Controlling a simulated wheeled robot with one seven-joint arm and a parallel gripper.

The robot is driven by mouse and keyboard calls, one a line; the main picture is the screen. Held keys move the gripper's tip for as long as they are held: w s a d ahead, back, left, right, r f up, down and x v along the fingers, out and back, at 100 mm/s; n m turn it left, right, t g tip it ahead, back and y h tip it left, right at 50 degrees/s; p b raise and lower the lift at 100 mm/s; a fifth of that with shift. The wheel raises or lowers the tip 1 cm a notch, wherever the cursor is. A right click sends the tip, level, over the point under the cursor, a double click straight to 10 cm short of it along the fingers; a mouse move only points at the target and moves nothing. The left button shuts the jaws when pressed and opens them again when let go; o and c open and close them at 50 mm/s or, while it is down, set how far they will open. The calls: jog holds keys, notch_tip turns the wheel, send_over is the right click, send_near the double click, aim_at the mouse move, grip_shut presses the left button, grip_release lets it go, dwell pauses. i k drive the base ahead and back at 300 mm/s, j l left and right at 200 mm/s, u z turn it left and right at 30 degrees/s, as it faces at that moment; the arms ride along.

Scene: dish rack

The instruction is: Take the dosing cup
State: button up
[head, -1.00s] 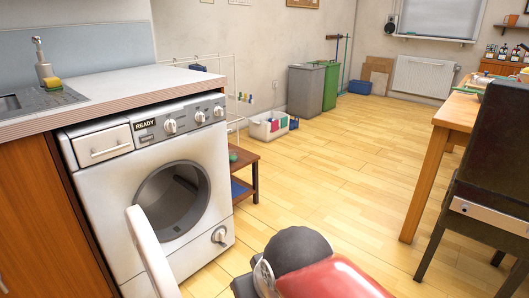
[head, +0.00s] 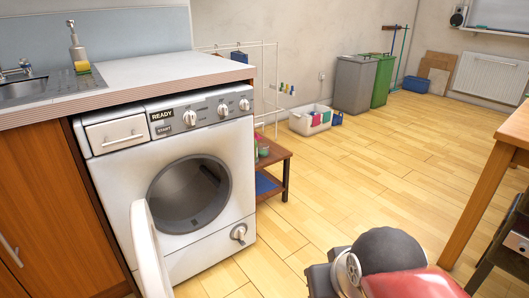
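I cannot make out a dosing cup in this view. A front-loading washing machine (head: 112,203) stands under the worktop, its round door swung open toward me and its drum looking dark and empty. Its display reads READY, and the drawer (head: 115,135) at its upper left is shut. A low wooden side table (head: 271,155) stands just right of the machine; small green and pinkish items (head: 260,149) on it are partly hidden by the machine. My red and black arm shows at the bottom right, but my gripper is out of view.
The worktop (head: 150,72) holds a soap dispenser (head: 77,48), a yellow sponge (head: 82,67) and a sink (head: 22,90). A white drying rack (head: 277,70), a laundry basket (head: 311,121) and bins (head: 355,85) stand behind. A wooden table (head: 484,195) is at right. The middle floor is clear.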

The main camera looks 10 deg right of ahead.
aim_at(263, 151)
jog(key=i+z, duration=0.15)
jog(key=i, duration=0.45)
jog(key=i+z, duration=0.15)
jog(key=i, duration=0.5)
jog(key=i+j+z, duration=0.15)
jog(key=i, duration=0.45)
jog(key=i+j+z, duration=0.15)
jog(key=i, duration=0.5)
